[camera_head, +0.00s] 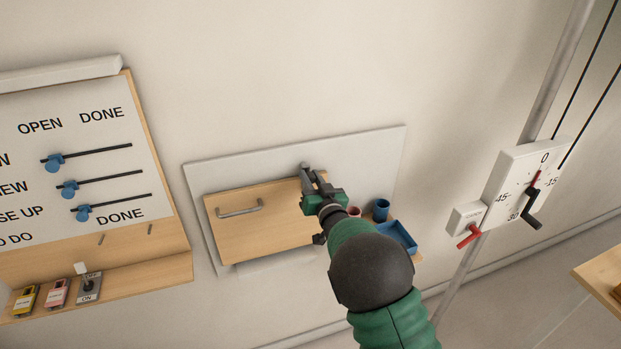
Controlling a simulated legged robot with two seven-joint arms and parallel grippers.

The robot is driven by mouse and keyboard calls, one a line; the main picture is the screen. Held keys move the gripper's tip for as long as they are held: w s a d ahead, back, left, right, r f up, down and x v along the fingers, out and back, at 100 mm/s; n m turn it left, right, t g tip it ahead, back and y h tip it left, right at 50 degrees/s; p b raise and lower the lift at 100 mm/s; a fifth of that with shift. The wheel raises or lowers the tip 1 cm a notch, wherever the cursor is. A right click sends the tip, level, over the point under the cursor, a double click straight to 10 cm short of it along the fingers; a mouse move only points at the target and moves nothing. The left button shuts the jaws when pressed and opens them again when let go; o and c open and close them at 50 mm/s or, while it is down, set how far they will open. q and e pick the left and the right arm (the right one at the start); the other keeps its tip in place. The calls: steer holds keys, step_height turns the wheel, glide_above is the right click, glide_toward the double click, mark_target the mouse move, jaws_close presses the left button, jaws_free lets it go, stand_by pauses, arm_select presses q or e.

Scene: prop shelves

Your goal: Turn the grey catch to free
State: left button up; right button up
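A wooden door panel (238,228) with a grey bar handle (240,210) sits on a pale backing board (370,150) on the wall. My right gripper (309,180) is at the panel's upper right edge. Grey parts show at its tip, but I cannot tell the grey catch from the fingers there. The catch is hidden or merged with the gripper, so its position and any grip on it cannot be read. My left gripper is not in view.
A white dial box (507,184) and a red lever (468,236) are farther right. A slider board (75,140) hangs at left.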

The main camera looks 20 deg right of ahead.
jaws_close()
stand_by(1.1)
